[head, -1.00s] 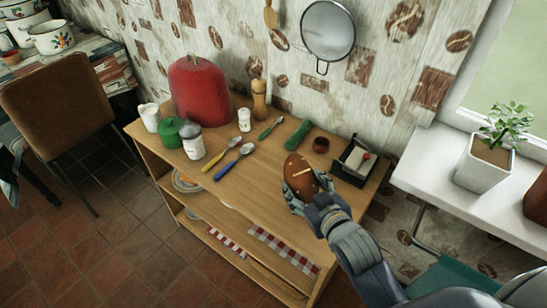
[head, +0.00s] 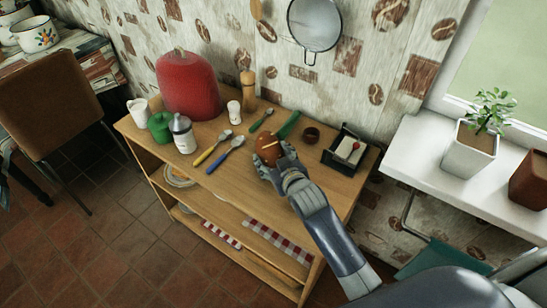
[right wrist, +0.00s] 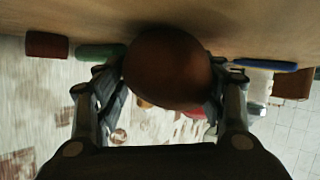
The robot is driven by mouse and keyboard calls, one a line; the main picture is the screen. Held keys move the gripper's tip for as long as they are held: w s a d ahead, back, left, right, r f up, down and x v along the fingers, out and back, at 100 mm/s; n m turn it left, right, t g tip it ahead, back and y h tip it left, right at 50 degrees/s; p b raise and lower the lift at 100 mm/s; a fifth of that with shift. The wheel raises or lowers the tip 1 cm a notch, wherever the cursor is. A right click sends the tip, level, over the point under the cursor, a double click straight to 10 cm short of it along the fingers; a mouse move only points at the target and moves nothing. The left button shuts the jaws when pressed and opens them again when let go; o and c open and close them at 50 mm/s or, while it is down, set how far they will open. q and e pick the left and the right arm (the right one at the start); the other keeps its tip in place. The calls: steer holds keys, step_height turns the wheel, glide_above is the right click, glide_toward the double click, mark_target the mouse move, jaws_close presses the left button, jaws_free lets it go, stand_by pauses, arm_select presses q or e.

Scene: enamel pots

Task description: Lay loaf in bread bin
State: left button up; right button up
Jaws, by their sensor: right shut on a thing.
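The loaf (head: 267,150) is brown, with pale score lines on top. My right gripper (head: 271,165) is shut on it, over the middle of the wooden shelf top. In the right wrist view the loaf (right wrist: 165,68) sits between the two fingers, close to the wood; I cannot tell whether it touches. A large red rounded bin (head: 190,88) stands at the back left of the shelf top, apart from the loaf. It looks like the bread bin; I see no opening in it from here. My left gripper is not in view.
A white jar (head: 183,135), a green pot (head: 160,127), spoons (head: 226,155) and a pepper mill (head: 248,88) stand or lie left of the loaf. A black tray (head: 332,160) is at right. The front shelf top is clear.

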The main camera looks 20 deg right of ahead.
steer(key=shift+f, duration=0.1)
steer(key=o, duration=1.4)
steer(key=shift+f, duration=0.1)
steer(key=shift+c, duration=0.2)
